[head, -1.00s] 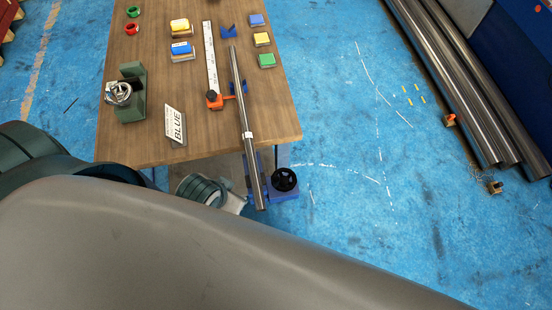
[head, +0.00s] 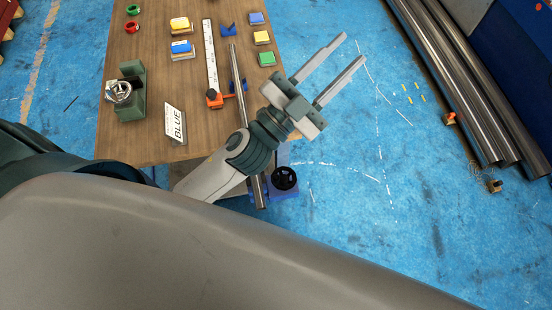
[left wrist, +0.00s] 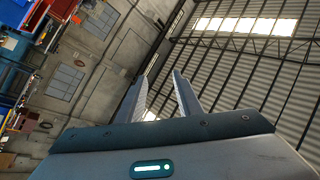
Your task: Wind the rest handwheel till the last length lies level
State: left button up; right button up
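The black handwheel (head: 284,177) sits on the blue rest (head: 290,194) at the table's front right edge. A long steel tube (head: 235,85) lies over the table and passes beside the handwheel. My right gripper is not in view.
The wooden table (head: 150,65) carries a green clamp-like block (head: 133,95), a ruler (head: 210,60) with an orange slider (head: 214,99), a card reading BLUE (head: 175,124) and several coloured blocks. Large steel pipes (head: 455,80) lie at the right.

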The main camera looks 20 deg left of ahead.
pick_arm(q)
jog(key=s+d+r+m+g+h, duration=0.4)
jog(key=s+d+m+g+h, duration=0.75)
jog(key=m+g, duration=0.4)
jog(key=s+d+f+m+g+y, duration=0.4)
jog(key=s+f+m+g+y, duration=0.1)
jog(key=s+f+m+g, duration=0.5)
notch_tip(320, 180, down, 9)
jog(key=a+m+y, duration=0.3)
jog(key=y, duration=0.2)
jog(key=w+a+f+t+y, duration=0.2)
jog(key=w+a+f+y, duration=0.3)
jog(key=a, duration=0.5)
jog(key=w+a+f+t+y, duration=0.3)
jog(key=w+a+f+y, duration=0.2)
jog(key=a, duration=0.5)
notch_tip(320, 180, down, 2)
jog(key=shift+a+f+y, duration=0.1)
jog(key=shift+a+y, duration=0.05)
jog(key=shift+y, duration=1)
